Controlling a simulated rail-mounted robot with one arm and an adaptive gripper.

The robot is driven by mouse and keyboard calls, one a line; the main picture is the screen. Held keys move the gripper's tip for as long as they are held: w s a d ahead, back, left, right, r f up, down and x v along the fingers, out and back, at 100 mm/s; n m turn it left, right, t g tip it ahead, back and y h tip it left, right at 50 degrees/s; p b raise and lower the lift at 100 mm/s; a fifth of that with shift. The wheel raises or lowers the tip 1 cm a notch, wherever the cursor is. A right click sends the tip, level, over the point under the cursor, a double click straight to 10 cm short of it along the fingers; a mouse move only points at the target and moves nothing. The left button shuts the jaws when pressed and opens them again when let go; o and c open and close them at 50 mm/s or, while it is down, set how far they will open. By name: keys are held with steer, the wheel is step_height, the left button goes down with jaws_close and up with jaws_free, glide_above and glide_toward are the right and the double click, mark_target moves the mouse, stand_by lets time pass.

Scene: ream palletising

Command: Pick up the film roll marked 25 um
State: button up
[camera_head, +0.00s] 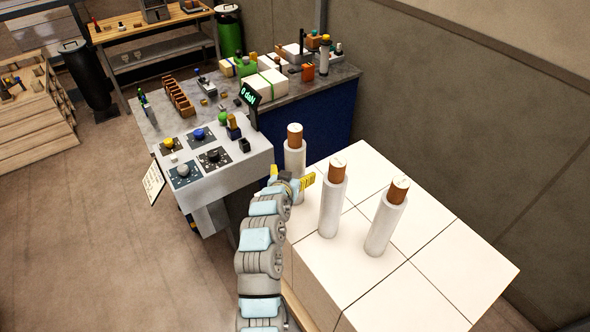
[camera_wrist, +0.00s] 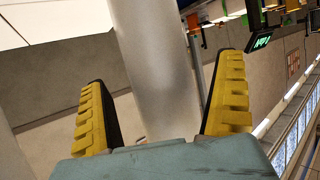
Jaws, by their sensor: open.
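Three film rolls stand upright on white blocks in the head view: a left one (camera_head: 294,157), a middle one (camera_head: 331,208) and a right one (camera_head: 384,226). Each has a whitish wrapped body and a brown core end on top. The marks on their tops are too small to read, so I cannot tell which says 25 um. My gripper (camera_head: 290,177) is open at the left roll, its yellow fingers spread and partly hiding its lower body. In the wrist view, a whitish roll (camera_wrist: 155,65) shows between the open fingers, with a gap visible on each side.
The white block stack (camera_head: 440,275) has free top area at its right and front. A grey console (camera_head: 215,155) with knobs and a green-lit display (camera_head: 249,94) stands left of the rolls. A cluttered bench (camera_head: 335,75) stands behind. A wall rises at right.

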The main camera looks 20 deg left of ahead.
steer(key=shift+x, duration=1.15)
steer(key=c, duration=1.3)
steer(key=shift+c, duration=0.2)
steer(key=shift+r, duration=0.15)
